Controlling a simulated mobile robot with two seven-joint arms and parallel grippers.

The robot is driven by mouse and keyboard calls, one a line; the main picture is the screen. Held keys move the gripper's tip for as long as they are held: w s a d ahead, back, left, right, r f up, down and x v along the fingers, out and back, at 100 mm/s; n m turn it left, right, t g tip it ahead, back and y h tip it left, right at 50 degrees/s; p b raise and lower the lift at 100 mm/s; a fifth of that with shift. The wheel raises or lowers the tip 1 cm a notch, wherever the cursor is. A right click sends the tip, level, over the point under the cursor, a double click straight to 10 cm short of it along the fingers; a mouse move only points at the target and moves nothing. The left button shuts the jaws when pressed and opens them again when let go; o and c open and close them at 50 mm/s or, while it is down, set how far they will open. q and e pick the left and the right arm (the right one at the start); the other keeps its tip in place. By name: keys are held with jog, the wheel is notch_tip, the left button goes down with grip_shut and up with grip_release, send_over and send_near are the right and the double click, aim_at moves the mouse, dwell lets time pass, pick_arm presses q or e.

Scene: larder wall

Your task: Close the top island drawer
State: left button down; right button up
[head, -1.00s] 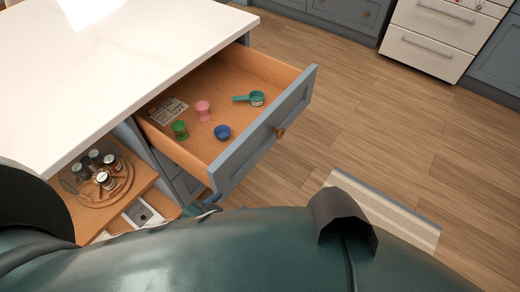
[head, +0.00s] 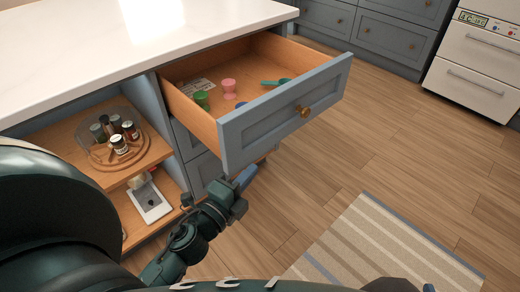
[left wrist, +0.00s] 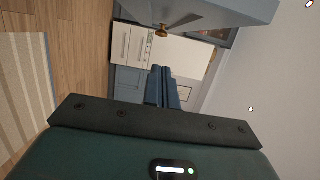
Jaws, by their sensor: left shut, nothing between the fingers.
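The top island drawer (head: 275,128) stands pulled well out, its blue-grey front facing right with a brass knob (head: 305,111). Inside lie a green cup (head: 202,100), a pink cup (head: 229,88), a teal scoop (head: 275,82) and a card; a blue item is mostly hidden by the front. My left gripper (head: 243,180) is shut and empty, just below the near lower corner of the drawer front; I cannot tell whether it touches. In the left wrist view its closed fingers (left wrist: 164,88) show below the knob (left wrist: 162,31) and drawer front (left wrist: 222,10).
The white countertop (head: 130,40) lies above the drawer. Left of it, an open shelf (head: 75,145) holds a turntable with several jars; a lower shelf holds a white device (head: 150,202). A striped rug (head: 370,245) lies on clear wooden floor. A white oven (head: 475,70) stands behind.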

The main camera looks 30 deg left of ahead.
aim_at(257, 143)
pick_arm(q)
jog(key=shift+w+a+p, duration=0.2)
jog(key=shift+w+a, duration=0.3)
jog(key=shift+w, duration=1.2)
jog(key=shift+w+a+p, duration=0.25)
jog(key=shift+w+a, duration=0.2)
jog(key=shift+w, duration=1.2)
jog(key=shift+w+a+p, duration=0.2)
jog(key=shift+w+a, duration=0.3)
jog(key=shift+w, duration=1.2)
jog(key=shift+a, duration=0.1)
